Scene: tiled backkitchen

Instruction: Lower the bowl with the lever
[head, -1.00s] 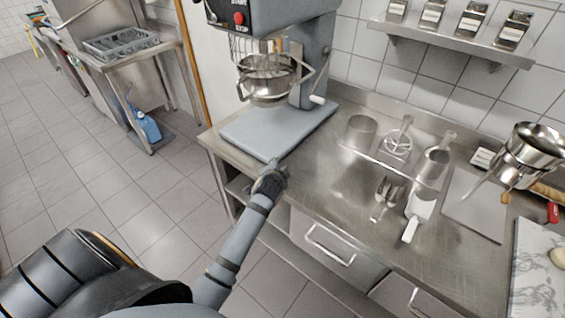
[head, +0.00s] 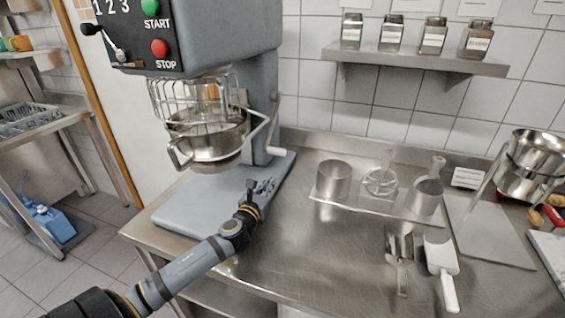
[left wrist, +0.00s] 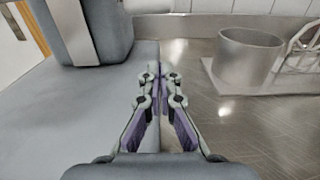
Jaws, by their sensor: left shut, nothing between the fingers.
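The steel bowl (head: 205,142) sits in its cradle under the mixer head, up around the wire guard (head: 190,98). The lever (head: 275,125) is on the right side of the mixer column, with its pale handle (head: 276,151) hanging low. My left gripper (head: 263,186) is over the right edge of the mixer base (head: 180,212), in front of and below the lever handle, apart from it. Its fingers are shut and empty, and they also show in the left wrist view (left wrist: 160,74). The lever and bowl are outside the wrist view. My right gripper is not in view.
Scoops (head: 442,262) lie on the counter (head: 310,255). A shelf (head: 415,60) with jars hangs above. The counter's front middle is clear.

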